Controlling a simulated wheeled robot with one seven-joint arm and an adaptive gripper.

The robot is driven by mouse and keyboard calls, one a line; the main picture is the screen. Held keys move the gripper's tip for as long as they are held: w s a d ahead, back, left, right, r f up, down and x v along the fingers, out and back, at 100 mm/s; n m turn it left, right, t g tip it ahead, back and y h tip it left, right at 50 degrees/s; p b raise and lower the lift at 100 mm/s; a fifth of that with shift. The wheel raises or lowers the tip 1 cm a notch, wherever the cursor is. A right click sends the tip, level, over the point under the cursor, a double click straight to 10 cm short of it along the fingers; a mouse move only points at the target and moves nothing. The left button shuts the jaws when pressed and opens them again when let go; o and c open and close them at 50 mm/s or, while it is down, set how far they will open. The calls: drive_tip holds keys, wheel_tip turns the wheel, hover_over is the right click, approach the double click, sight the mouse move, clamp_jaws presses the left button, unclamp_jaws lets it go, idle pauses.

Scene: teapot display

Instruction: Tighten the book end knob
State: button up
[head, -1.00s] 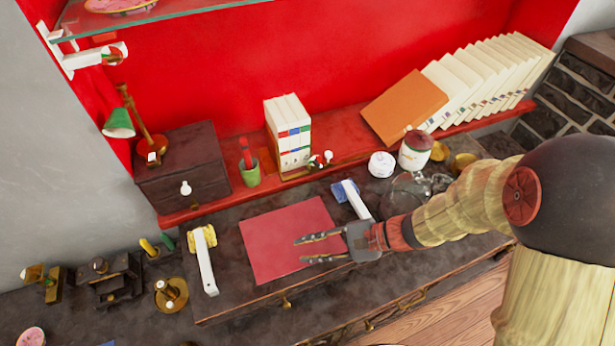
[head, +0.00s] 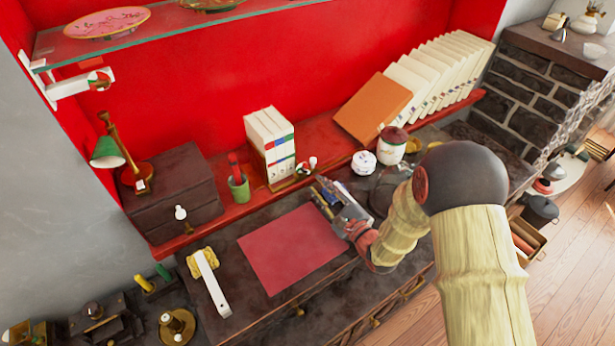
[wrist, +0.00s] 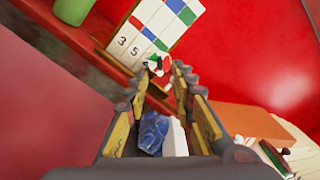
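The fingers partly hide the book end's base.
A green cup (head: 239,188) stands left of the books. A white jar (head: 363,162) and a red-lidded jar (head: 392,145) stand to the right. A red mat (head: 290,248) covers the desk in front.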

sight(305, 172)
drive_tip(key=b+x, duration=0.1)
drive_tip(key=x, duration=0.5)
drive_tip(key=shift+w+a, duration=0.2)
drive_tip(key=shift+c, duration=0.9)
drive_tip(key=c, duration=0.4)
clamp_jaws()
